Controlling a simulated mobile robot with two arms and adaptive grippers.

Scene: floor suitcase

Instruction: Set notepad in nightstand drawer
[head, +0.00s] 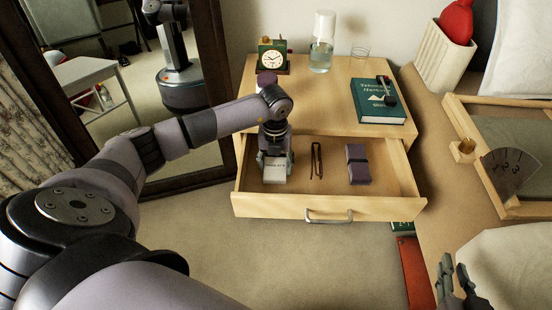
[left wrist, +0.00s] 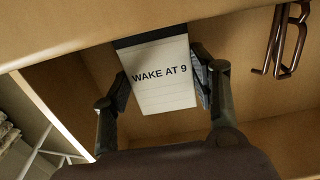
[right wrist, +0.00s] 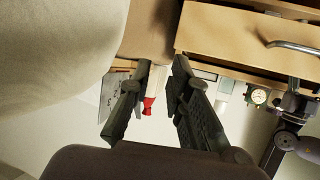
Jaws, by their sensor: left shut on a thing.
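The notepad (head: 275,173) is white with a dark top band. In the left wrist view the notepad (left wrist: 160,76) reads "WAKE AT 9". My left gripper (head: 275,158) reaches down into the left part of the open nightstand drawer (head: 270,206). In the left wrist view the left gripper (left wrist: 160,92) has one finger on each side of the notepad and is shut on it. The notepad is inside the drawer's walls; whether it touches the bottom is hard to tell. My right gripper (head: 460,285) is at the lower right, with its fingers apart and empty in the right wrist view (right wrist: 160,85).
The drawer also holds brown-framed glasses (head: 316,160) and a purple case (head: 357,164). A wooden tray (head: 510,210) lies at the right.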

